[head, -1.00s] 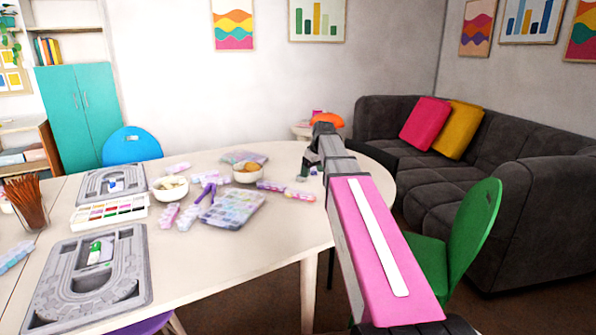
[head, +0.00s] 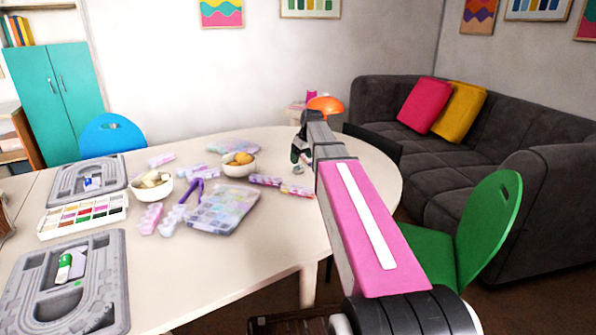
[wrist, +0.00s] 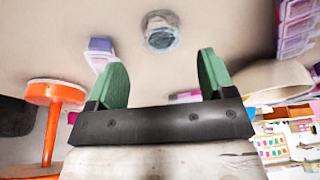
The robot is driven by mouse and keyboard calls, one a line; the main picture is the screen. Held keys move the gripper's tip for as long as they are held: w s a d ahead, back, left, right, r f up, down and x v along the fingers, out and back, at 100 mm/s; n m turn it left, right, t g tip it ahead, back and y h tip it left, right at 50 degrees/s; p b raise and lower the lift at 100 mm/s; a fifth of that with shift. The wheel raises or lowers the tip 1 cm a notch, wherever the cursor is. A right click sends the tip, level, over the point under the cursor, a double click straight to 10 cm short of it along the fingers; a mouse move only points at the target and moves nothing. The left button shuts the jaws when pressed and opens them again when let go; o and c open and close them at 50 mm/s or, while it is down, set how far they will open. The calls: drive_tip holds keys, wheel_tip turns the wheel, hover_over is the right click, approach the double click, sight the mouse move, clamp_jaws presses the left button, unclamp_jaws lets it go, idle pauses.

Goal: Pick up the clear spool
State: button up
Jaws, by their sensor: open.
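The clear spool (wrist: 162,33) is on the pale tabletop near the top middle of the wrist view. It is a round, see-through, greyish thing, seen from above. My gripper (wrist: 162,78) has two green fingers standing wide apart, with nothing between them. The spool lies beyond the fingertips, roughly in line with the gap, apart from both. In the head view my gripper (head: 297,157) is over the right part of the table, partly hidden by my own arm. A small pale thing just below it (head: 299,169) may be the spool, but it is too small to be sure.
A purple-lidded box (wrist: 101,46) lies close to the left finger in the wrist view. On the table (head: 262,255) are a beaded strip (head: 266,180), a bowl of orange items (head: 239,163), a compartment box (head: 222,209) and grey bead boards (head: 66,285). A green chair (head: 490,225) stands at right.

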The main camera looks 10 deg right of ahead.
sight(298, 166)
drive_tip(key=shift+x, duration=2.8)
drive_tip(key=shift+w+a, duration=0.1)
drive_tip(key=shift+a, duration=0.05)
drive_tip(key=c, duration=0.8)
